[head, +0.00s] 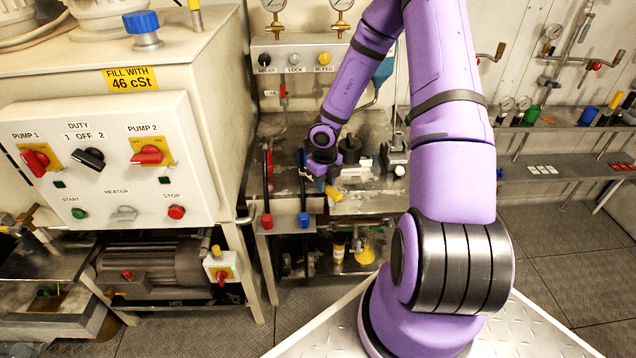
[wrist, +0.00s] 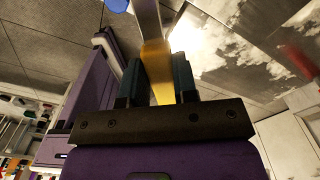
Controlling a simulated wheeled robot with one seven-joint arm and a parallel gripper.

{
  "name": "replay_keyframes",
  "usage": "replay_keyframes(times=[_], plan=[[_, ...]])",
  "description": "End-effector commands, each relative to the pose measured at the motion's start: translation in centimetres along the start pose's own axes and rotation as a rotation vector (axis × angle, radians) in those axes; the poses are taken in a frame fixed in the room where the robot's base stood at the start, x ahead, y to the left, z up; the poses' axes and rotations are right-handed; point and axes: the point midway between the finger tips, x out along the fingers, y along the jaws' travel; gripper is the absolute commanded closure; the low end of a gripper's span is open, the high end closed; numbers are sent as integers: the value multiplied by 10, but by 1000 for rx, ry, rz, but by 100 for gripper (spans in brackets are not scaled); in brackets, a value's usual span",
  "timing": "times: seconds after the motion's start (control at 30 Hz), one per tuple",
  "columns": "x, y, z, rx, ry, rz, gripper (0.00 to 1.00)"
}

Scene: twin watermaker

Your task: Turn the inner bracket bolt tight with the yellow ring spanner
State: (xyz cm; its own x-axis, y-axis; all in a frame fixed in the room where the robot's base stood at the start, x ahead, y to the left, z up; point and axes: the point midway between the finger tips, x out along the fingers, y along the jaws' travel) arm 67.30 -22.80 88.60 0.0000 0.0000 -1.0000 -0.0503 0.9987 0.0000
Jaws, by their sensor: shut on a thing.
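My gripper (head: 322,178) is low over the metal bench in the head view, at the end of my purple arm. In the wrist view its two dark fingers (wrist: 157,78) are shut on the yellow handle of the ring spanner (wrist: 156,62). A grey metal shank runs up from that handle and out of the top of the picture. In the head view a small yellow part of the spanner (head: 333,193) shows below my gripper. The spanner's ring end is not clear in either view. I cannot make out the inner bracket bolt or whether the spanner touches it.
The metal bench (head: 372,192) carries a dark round part and a grey clamp-like fitting (head: 395,158) right of my gripper. A pump control box (head: 110,160) is further left.

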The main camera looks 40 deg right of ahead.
Motion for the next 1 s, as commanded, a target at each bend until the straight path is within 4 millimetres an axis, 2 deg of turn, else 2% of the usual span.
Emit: replay_keyframes(times=[0.57,1.0], plan=[[34,1,1,-1,0,1,100],[33,1,0,0,1,0,100]])
